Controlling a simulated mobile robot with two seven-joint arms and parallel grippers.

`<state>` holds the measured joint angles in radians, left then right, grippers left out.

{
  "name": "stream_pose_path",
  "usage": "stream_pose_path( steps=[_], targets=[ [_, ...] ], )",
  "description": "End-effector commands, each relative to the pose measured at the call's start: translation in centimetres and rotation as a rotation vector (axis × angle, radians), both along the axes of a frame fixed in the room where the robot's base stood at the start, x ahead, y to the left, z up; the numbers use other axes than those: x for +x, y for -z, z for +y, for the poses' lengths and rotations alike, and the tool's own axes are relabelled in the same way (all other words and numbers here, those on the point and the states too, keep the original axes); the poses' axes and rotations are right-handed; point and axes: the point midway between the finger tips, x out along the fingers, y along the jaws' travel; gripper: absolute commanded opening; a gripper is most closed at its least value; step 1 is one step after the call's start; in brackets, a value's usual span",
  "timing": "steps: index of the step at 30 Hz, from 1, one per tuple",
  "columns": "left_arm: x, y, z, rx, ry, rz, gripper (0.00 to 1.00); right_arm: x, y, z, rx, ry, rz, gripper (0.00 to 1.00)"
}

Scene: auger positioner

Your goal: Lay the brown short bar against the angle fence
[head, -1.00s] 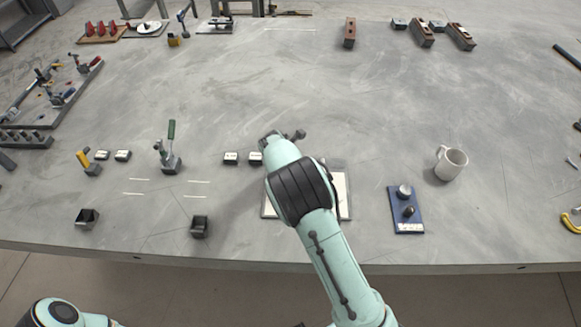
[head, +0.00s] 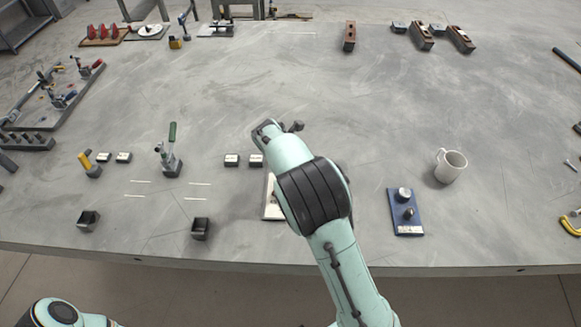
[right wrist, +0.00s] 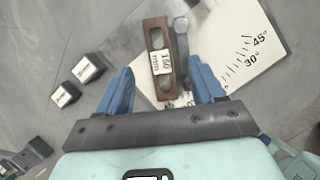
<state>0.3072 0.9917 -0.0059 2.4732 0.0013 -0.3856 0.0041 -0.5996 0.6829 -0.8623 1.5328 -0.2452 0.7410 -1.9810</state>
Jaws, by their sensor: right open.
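The brown short bar (right wrist: 163,63), slotted and with a "150 mm" label, lies at the white angle board (right wrist: 265,78) in the right wrist view. The grey angle fence (right wrist: 182,48) runs close along its right side; whether they touch I cannot tell. My right gripper (right wrist: 161,70) is open, with one blue finger on each side of the bar and fence. In the head view my right arm hides the bar and fence, and only the left part of the board (head: 270,208) shows. My left gripper is not in view.
Two small labelled blocks (head: 232,160) (head: 256,160) sit left of the board. A green-handled clamp (head: 172,155) stands farther left. A blue plate with knobs (head: 405,212) and a white mug (head: 450,165) are to the right.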

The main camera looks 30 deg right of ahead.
Motion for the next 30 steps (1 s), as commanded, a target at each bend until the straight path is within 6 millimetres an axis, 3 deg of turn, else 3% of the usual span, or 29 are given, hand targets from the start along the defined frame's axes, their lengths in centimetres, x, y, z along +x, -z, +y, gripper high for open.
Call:
stream_pose_path(
  steps=[3,9,30],
  targets=[
    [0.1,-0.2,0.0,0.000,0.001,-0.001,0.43,-0.3,-2.5,1.0,0.003,-0.004,-0.006,0.68],
    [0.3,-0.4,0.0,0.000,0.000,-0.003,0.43,-0.8,-4.8,1.9,0.002,-0.003,-0.005,0.68],
    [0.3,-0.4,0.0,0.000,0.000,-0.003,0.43,-0.9,-5.4,2.1,0.002,-0.002,-0.003,0.68]
  ],
)
